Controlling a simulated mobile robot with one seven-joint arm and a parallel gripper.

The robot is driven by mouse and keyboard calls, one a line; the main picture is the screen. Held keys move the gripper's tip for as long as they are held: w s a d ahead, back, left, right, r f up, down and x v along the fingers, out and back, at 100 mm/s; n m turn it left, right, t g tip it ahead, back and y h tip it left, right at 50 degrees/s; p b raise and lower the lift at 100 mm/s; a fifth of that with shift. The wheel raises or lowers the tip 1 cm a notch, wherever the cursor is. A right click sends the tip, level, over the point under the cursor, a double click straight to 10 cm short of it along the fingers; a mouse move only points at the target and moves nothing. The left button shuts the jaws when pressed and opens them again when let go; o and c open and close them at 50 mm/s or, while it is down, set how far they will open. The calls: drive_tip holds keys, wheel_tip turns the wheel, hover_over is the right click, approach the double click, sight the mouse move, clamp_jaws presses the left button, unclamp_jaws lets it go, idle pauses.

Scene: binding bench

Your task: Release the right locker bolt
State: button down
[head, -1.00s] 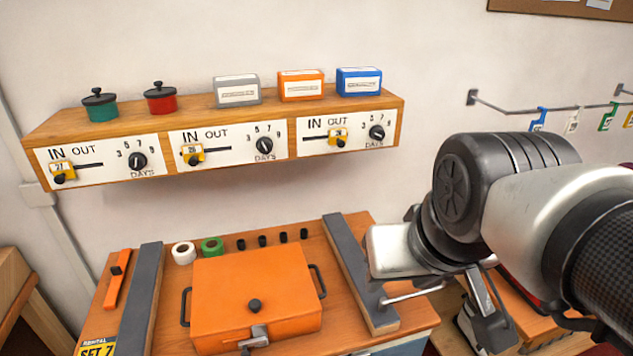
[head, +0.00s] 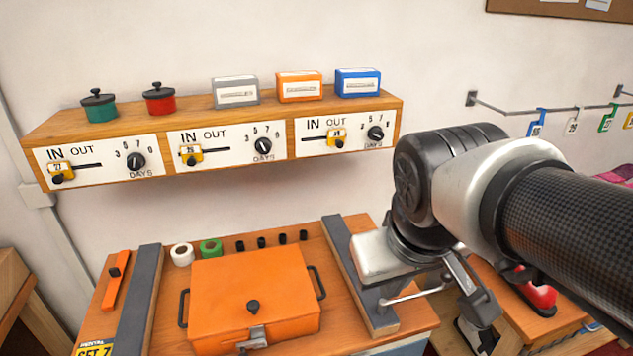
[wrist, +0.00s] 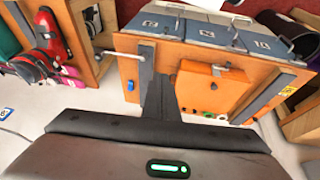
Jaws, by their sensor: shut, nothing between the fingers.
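A wooden wall shelf (head: 215,125) carries three white panels marked IN and OUT, each with a yellow-tagged black slider and a DAYS dial. The left slider (head: 60,173) and middle slider (head: 190,156) sit at the IN side; the right slider (head: 337,138) sits farther right along its slot. Blue-grey numbered locker doors (wrist: 202,32) show on the bench front in the wrist view. I cannot make out a bolt on them. My gripper (wrist: 157,85) is shut and empty, above the bench's back edge in the wrist view, apart from the shelf sliders.
An orange case (head: 255,285) lies on the bench between two dark bars (head: 360,275). A metal rail (head: 412,294) juts from the bench's right side. Tape rolls stand behind the case. Pots and boxes top the shelf. Hooks with tags (head: 537,122) hang at right.

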drive_tip(key=w+a+f+n+g+h+b, duration=0.1)
drive_tip(key=w+a+f+n+h+b, duration=0.1)
drive_tip(key=f+n, duration=0.4)
drive_tip(key=w+a+f+n+g+h+b, duration=0.1)
drive_tip(key=a+f+n, duration=0.4)
drive_tip(key=f, duration=0.7)
drive_tip(key=w+a+f+n+g+h+b, duration=0.1)
drive_tip(key=w+a+f+n+h+b, duration=0.2)
drive_tip(key=f+n, duration=0.4)
wheel_tip(320, 180, down, 3)
drive_tip(key=shift+w+a+r+b, duration=0.1)
drive_tip(key=shift+w+a+b, duration=0.2)
drive_tip(key=shift+w, duration=0.25)
drive_tip(key=shift+d, duration=0.1)
drive_tip(key=d+r+b+x, duration=0.1)
drive_tip(key=d+x, duration=0.1)
drive_tip(key=x, duration=1.1)
drive_tip(key=shift+b, duration=0.4)
drive_tip(key=shift+w+d, duration=0.1)
drive_tip(key=shift+d, duration=0.05)
